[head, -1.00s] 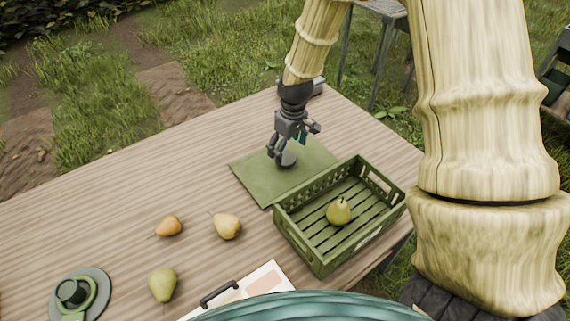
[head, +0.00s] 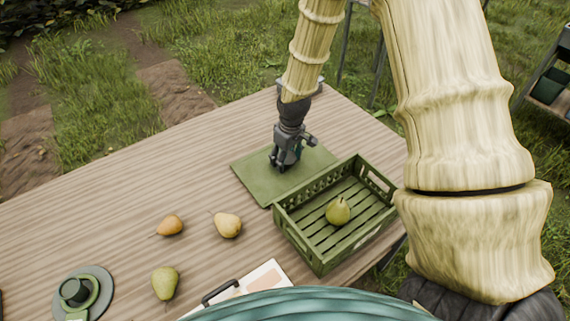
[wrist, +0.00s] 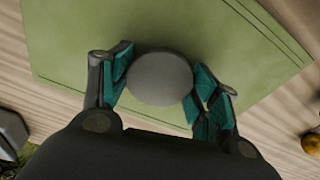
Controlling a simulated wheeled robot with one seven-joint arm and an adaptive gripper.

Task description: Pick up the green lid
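My gripper (head: 285,166) is lowered over the green mat (head: 257,185) on the table, and it also shows in the wrist view (wrist: 162,82). Its teal-padded fingers stand on either side of a smooth grey round piece (wrist: 160,79), with little or no gap. I cannot tell whether the pads press on it. The piece looks grey, not green, and is mostly hidden by the gripper in the head view. A green ring with a dark green knob (head: 75,291) on a grey disc lies at the lower left, far from my gripper.
A green slatted crate (head: 290,232) holding one pear (head: 338,210) stands just right of the mat. Several loose pears (head: 228,225) lie on the table left of the crate. A clipboard (head: 262,277) is at the front. The table's left middle is clear.

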